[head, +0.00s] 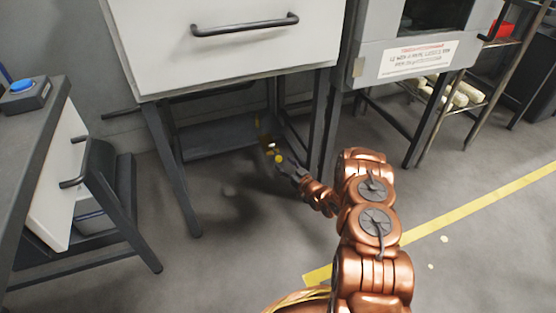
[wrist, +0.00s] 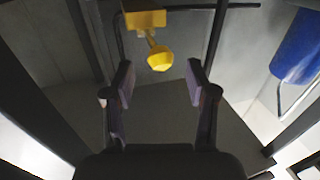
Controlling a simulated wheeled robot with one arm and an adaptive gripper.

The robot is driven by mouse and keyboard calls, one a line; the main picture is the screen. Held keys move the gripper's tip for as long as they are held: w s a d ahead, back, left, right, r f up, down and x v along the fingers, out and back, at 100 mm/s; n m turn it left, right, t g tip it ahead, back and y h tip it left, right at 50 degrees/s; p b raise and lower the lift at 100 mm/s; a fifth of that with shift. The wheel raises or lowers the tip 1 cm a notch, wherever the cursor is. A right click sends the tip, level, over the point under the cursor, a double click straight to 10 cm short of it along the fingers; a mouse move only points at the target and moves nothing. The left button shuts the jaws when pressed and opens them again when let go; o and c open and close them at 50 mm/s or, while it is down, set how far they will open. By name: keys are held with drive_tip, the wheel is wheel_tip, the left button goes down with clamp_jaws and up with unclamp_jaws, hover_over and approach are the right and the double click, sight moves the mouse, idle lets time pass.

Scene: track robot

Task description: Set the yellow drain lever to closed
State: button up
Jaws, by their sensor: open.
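The yellow drain lever (wrist: 159,58) shows at the top middle of the wrist view, with a round yellow knob on a short arm below a yellow block (wrist: 146,19). In the head view the lever's yellow knob (head: 279,158) is small, low under the machine with the drawer. My gripper (wrist: 159,78) is open and empty. Its two fingers stand left and right of the knob in the picture, and the knob appears a little beyond the fingertips. I cannot tell whether they touch. In the head view my gripper (head: 285,168) reaches under the machine, close to the knob.
The white machine front with a black handle (head: 245,25) hangs above my gripper. Dark frame legs (head: 173,165) stand on both sides. A blue cylinder (wrist: 298,46) is at the right of the wrist view. A desk with a blue button (head: 22,86) is at left.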

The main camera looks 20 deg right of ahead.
sight(279, 158)
drive_tip(key=shift+b+x, duration=0.6)
drive_tip(key=shift+x, duration=1.7)
clamp_jaws()
